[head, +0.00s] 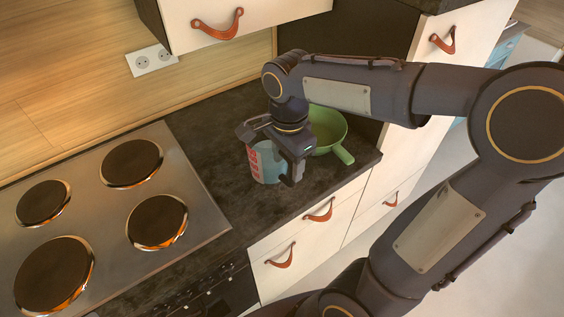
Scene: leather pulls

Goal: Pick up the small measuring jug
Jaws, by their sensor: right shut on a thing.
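The small measuring jug (267,164) is see-through and bluish with red markings. It is on or just above the dark countertop, to the right of the hob; I cannot tell whether it touches the counter. My right gripper (275,158) reaches down over it from above and is shut on it. The gripper's fingers and wrist hide part of the jug's top and right side. My left gripper is out of view.
A green pan (327,132) stands right behind the jug, its handle toward the front edge. A hob (95,205) with several plates fills the left. A cabinet with a leather pull (217,26) hangs above. Drawers (300,235) lie below the dark counter (215,150).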

